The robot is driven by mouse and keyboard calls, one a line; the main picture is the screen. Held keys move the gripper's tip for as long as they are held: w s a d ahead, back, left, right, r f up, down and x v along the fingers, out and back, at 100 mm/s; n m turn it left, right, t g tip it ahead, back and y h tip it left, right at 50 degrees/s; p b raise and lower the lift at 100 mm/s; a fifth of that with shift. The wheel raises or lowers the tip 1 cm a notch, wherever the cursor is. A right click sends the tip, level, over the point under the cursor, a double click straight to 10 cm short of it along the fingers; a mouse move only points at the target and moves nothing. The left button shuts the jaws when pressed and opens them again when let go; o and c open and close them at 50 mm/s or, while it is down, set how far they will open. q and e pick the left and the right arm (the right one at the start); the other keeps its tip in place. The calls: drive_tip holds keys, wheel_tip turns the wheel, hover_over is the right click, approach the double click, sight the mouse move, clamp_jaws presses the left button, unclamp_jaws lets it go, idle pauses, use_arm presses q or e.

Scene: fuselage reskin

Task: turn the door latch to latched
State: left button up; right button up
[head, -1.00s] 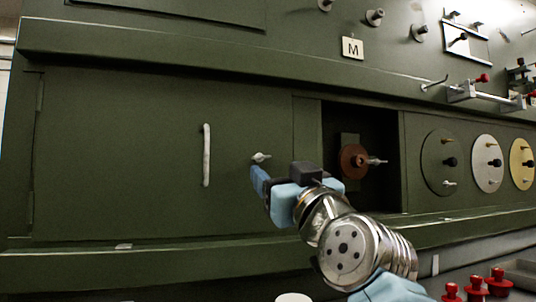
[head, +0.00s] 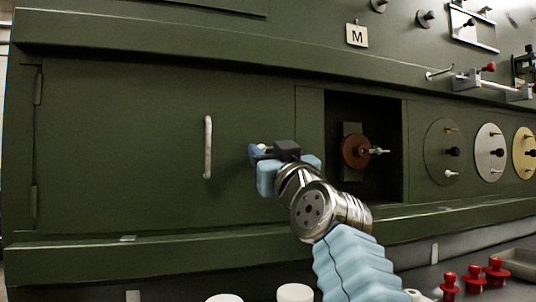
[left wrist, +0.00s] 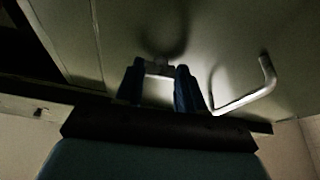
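The door latch (head: 263,147) is a small pale turn-lever at the right side of the large green door (head: 120,150). My left gripper (head: 257,154) is at the latch and covers most of it in the head view. In the left wrist view the two dark blue fingers of my left gripper (left wrist: 160,82) stand apart, with the small latch (left wrist: 160,66) between or just beyond their tips. Whether they touch it I cannot tell. The lever's exact angle is hidden. My right gripper is not in view.
A white door handle (head: 208,148) is left of the latch; it also shows in the left wrist view (left wrist: 250,90). Right of the door is an open dark recess with a brown disc (head: 355,151). Red knobbed pieces (head: 473,280) stand at the lower right.

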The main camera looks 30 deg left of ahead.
use_arm(q)
drive_tip(key=shift+c, duration=1)
drive_tip(key=shift+f+m+t+h+b, duration=0.1)
drive_tip(key=shift+m+t+h+b, duration=0.25)
drive_tip(key=shift+m+b, duration=0.55)
drive_tip(key=shift+m+p, duration=0.3)
drive_tip(key=shift+p, duration=0.05)
drive_tip(key=o, duration=1)
drive_tip(key=shift+o, duration=0.2)
